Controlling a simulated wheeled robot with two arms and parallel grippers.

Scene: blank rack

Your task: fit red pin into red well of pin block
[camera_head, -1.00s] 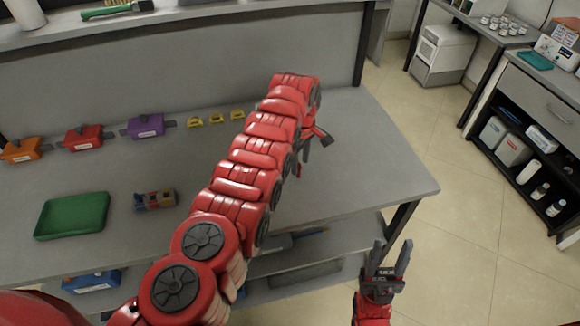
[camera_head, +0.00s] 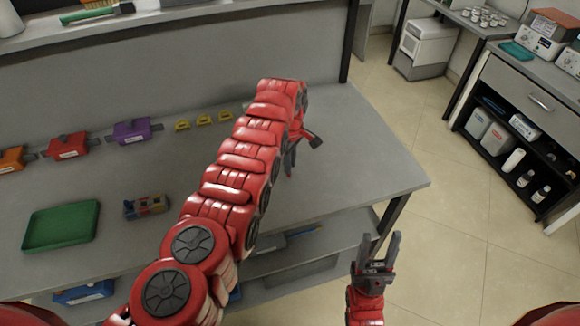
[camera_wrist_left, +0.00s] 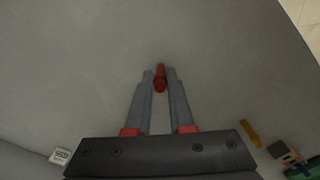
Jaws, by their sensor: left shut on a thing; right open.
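The pin block (camera_head: 146,206), a small block with blue, yellow and red parts, sits on the bench right of the green tray. It also shows at the lower right edge of the left wrist view (camera_wrist_left: 284,152). Its wells are too small to make out. My left gripper (camera_head: 290,158) is over the right part of the bench, well to the right of the block, partly hidden by its own arm. In the left wrist view it is shut on the red pin (camera_wrist_left: 160,78), held between the fingertips. My right gripper (camera_head: 379,246) is open and empty, in front of the bench.
A green tray (camera_head: 60,227) lies left of the block. My left arm crosses over the bench middle. The bench's right end is clear.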

